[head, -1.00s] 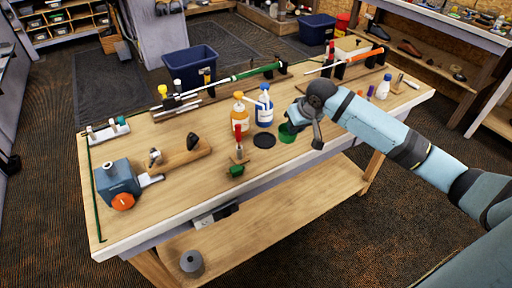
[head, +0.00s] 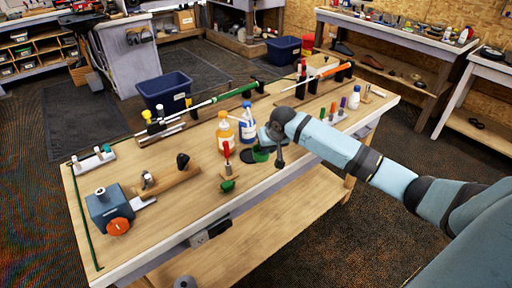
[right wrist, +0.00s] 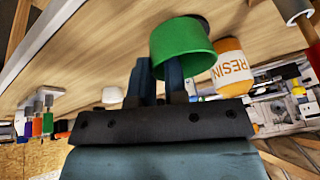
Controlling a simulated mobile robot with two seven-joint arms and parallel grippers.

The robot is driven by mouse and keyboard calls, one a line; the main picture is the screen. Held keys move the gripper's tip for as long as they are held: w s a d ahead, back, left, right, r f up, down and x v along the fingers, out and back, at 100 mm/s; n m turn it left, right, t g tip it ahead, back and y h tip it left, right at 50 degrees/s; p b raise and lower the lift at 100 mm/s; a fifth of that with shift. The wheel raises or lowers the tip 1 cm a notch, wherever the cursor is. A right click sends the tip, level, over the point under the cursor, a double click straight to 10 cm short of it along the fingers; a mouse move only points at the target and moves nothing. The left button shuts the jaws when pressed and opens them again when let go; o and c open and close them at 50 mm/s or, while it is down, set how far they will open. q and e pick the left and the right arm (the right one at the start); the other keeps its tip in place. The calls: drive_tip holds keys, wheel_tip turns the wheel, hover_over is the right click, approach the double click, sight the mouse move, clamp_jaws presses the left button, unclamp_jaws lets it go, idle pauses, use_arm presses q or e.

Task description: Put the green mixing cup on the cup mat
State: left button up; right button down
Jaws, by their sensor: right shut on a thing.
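The green mixing cup (head: 261,155) is at the front middle of the workbench, held by my right gripper (head: 268,145). In the right wrist view the cup (right wrist: 184,42) sits at the fingertips of my right gripper (right wrist: 158,75), which is shut on it. The dark round cup mat (head: 248,156) lies on the bench; the cup overlaps its right part in the head view. A dark sliver of the mat (right wrist: 203,20) shows behind the cup in the wrist view. I cannot tell whether the cup touches the mat. My left gripper is not in view.
The orange resin bottle (head: 225,132) and a blue-labelled bottle (head: 248,128) stand just behind the mat. A red-handled tool (head: 227,155) stands to its left, with a small green item (head: 228,186) in front. A blue vise (head: 107,208) is at the left end.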

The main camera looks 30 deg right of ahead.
sight(257, 146)
drive_tip(key=w, duration=0.1)
drive_tip(key=w+f, duration=0.2)
drive_tip(key=shift+w, duration=0.4)
drive_tip(key=shift+w+f, duration=0.7)
drive_tip(key=shift+w, duration=0.3)
drive_tip(key=shift+w+f, duration=0.35)
drive_tip(key=shift+s, duration=0.15)
drive_tip(key=c, duration=1.1)
unclamp_jaws()
drive_tip(key=shift+f, duration=0.1)
drive_tip(key=shift+c, duration=0.2)
